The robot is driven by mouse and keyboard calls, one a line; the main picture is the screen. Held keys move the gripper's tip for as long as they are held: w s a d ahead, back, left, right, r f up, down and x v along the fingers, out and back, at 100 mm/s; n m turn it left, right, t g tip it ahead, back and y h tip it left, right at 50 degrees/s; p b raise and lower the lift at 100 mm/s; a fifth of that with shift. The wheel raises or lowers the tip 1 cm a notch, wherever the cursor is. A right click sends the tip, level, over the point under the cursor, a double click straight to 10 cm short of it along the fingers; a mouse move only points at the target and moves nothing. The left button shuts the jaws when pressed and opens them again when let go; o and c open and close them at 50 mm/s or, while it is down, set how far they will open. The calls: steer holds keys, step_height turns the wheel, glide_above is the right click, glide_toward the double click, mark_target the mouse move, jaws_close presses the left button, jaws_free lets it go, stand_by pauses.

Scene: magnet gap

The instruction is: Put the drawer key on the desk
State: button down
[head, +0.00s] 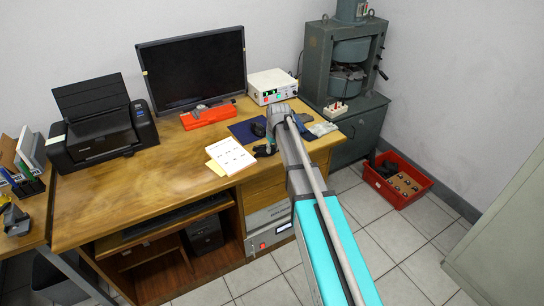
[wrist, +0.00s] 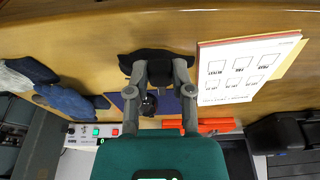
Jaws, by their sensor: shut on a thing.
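My gripper (wrist: 160,70) is over the front part of the wooden desk (head: 130,195). Its fingers are shut on a black thing (wrist: 157,56) that spreads out past both fingertips. In the head view my gripper (head: 267,148) and the black thing run together as one dark shape, just right of the white printed sheet. I cannot make out a key's shape, and the black thing may hide a smaller part. Whether it touches the desk top is hard to tell. No separate drawer key shows on the desk.
Beside my gripper lie a white sheet (head: 229,155), a navy mat (head: 243,131) and blue-grey gloves (wrist: 65,98). Behind stand a red tool (head: 205,117), monitor (head: 195,68), printer (head: 100,125) and white instrument box (head: 271,87). The desk's left front is clear. A red crate (head: 414,198) is on the floor.

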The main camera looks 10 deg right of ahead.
mark_target(273, 148)
steer(key=shift+w+f+b, duration=0.5)
steer(key=shift+f+b, duration=0.15)
steer(key=shift+b, duration=0.05)
steer(key=shift+s+b+x, duration=0.25)
steer(key=shift+b+x, duration=1.05)
steer(key=shift+b, duration=0.05)
steer(key=shift+f+b, duration=0.4)
steer(key=shift+f, duration=0.15)
steer(key=c, duration=0.5)
jaws_free()
steer(key=shift+r, duration=0.2)
steer(key=shift+s+r+p, duration=0.1)
steer(key=shift+r+p, duration=0.5)
steer(key=shift+p, duration=0.2)
steer(key=p+v, duration=1.1)
steer(key=shift+r, duration=0.2)
steer(key=shift+s, duration=0.15)
